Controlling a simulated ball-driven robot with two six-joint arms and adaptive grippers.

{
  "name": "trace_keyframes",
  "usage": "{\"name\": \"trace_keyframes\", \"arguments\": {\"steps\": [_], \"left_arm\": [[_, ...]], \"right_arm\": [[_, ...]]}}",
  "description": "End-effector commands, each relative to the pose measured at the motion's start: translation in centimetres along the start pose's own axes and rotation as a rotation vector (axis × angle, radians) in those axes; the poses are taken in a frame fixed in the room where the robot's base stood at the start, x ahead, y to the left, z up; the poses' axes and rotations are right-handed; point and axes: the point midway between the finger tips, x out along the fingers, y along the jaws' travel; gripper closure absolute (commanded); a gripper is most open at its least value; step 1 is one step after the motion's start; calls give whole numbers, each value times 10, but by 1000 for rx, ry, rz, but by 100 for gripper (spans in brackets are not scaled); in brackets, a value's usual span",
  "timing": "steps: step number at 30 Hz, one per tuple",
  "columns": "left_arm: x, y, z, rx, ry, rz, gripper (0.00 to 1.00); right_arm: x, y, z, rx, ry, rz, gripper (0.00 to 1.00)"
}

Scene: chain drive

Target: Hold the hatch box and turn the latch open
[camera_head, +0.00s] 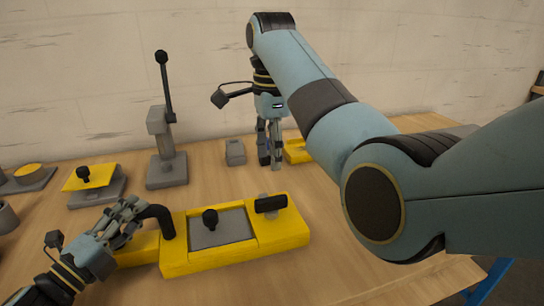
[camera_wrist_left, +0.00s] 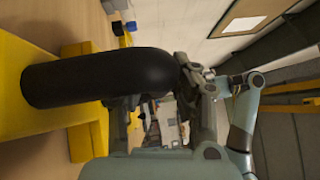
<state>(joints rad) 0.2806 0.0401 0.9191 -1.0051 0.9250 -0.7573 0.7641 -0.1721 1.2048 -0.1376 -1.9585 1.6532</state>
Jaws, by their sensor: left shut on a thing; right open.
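The yellow hatch box (camera_head: 290,238) lies on the wooden table, with a grey hatch plate (camera_head: 228,234) and black knob (camera_head: 210,217) in its top. The latch (camera_head: 270,204), a black bar on a grey pivot, sits at the box's back right. My left gripper (camera_head: 138,212) is shut on the curved black handle (camera_head: 160,213) at the box's left end. In the left wrist view the handle (camera_wrist_left: 95,75) reaches from the yellow box into the jaws (camera_wrist_left: 160,85). My right gripper (camera_head: 271,164) points down behind the box, open and apart from the latch.
A grey lever stand (camera_head: 166,170) stands behind the box. A yellow-topped block with a black knob (camera_head: 90,183) is at the left. A small grey block (camera_head: 235,152) and a yellow piece (camera_head: 297,151) lie near my right gripper. My right arm covers much of the right side.

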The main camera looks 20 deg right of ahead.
Motion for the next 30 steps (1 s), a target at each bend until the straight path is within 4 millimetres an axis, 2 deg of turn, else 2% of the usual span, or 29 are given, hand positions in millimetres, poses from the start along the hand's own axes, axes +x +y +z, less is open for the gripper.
{"name": "trace_keyframes", "arguments": {"steps": [1, 4, 5, 11, 18, 22, 26, 30], "left_arm": [[-4, 7, -2, -1, 0, 15, 100], [-4, 7, -2, -1, 0, 15, 100], [-4, 7, -2, -1, 0, 15, 74], [-2, 4, -1, -1, 0, 10, 48], [-1, 2, -1, 0, 0, 5, 48], [-9, 2, 0, 0, 0, 5, 48], [-32, 3, 0, 0, 0, 7, 48], [-65, 3, -1, 0, 0, 8, 48]], "right_arm": [[1, 0, 0, 0, 0, 0, 60], [1, 0, 0, 0, 0, 0, 60], [1, 0, 0, 0, 0, 0, 60], [1, 0, 0, 0, 0, 0, 60], [1, 0, 0, 0, 0, 0, 60], [1, 0, 0, 0, 0, 0, 60], [1, 0, 0, 0, 0, 0, 60], [1, 0, 0, 0, 0, 0, 60]]}}
